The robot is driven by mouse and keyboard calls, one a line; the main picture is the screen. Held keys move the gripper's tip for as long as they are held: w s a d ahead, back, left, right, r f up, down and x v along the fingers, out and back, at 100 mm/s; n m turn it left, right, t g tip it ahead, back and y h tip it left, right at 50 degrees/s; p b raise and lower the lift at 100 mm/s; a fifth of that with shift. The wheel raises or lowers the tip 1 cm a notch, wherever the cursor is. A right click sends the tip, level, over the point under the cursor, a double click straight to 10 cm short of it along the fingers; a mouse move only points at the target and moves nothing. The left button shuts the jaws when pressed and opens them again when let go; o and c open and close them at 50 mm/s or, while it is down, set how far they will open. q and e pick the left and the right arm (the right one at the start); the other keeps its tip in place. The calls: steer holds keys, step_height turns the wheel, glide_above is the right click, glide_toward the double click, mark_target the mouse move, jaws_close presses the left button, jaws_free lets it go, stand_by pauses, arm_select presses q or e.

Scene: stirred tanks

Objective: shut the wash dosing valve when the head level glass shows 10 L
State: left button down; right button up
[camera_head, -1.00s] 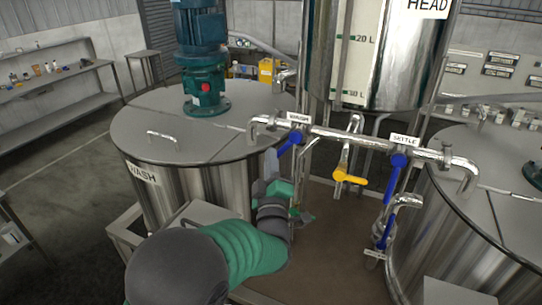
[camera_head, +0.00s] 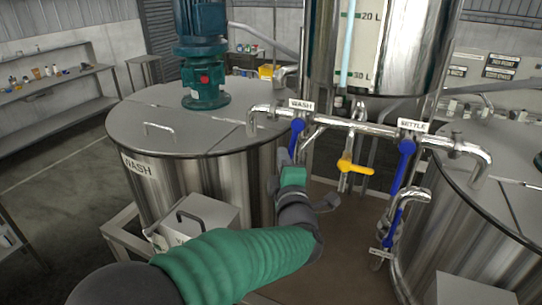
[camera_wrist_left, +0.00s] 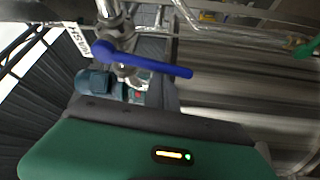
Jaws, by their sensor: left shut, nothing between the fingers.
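The wash dosing valve has a blue lever (camera_head: 296,139) hanging down below the WASH label (camera_head: 301,105) on the steel pipe. In the left wrist view the blue lever (camera_wrist_left: 145,61) lies across the picture, above the green gripper body. My left gripper (camera_head: 284,157) is shut and empty, close beside the lower end of the lever; I cannot tell if they touch. The head level glass (camera_head: 347,45) runs up the scale of the HEAD vessel (camera_head: 408,45). The liquid surface is unclear.
A yellow lever (camera_head: 356,168) and the blue settle lever (camera_head: 401,170) hang from the same pipe to the right. The WASH tank (camera_head: 190,180) stands left with a teal motor (camera_head: 204,55). Another blue lever (camera_head: 392,228) is lower right.

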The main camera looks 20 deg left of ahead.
arm_select(q)
steer(key=shift+d+f+n+g+h, duration=0.1)
steer(key=shift+d+n+g+h, duration=0.3)
steer(key=shift+d+n, duration=0.45)
steer(key=shift+a+b, duration=0.15)
steer(key=shift+b, duration=0.15)
